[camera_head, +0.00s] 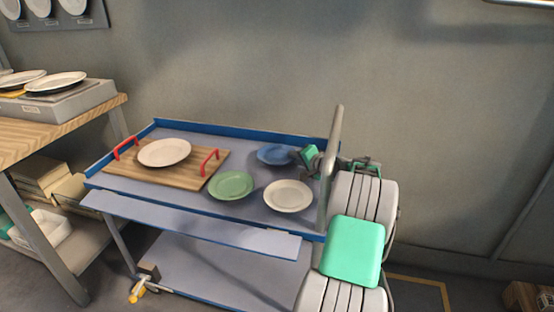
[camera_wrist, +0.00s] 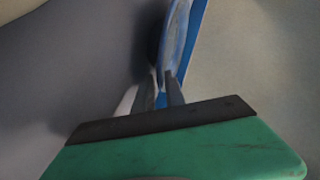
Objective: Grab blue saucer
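The blue saucer (camera_head: 275,154) is at the back right of the blue-rimmed cart top. In the wrist view it shows nearly edge-on as a pale blue shape (camera_wrist: 177,40) just beyond my fingertips. My gripper (camera_head: 296,155) is at the saucer's right edge, coming from the right. In the wrist view, the two grey fingers of my gripper (camera_wrist: 160,80) are close together with a narrow gap, at the saucer's near rim. Whether they are closed on the rim cannot be told.
A green saucer (camera_head: 231,185) and a white plate (camera_head: 288,196) lie in front of the blue saucer. A wooden tray (camera_head: 197,178) with red handles holds another white plate (camera_head: 164,152). The cart's raised blue rim (camera_head: 235,133) runs behind; an upright grey handle (camera_head: 332,150) stands at right.

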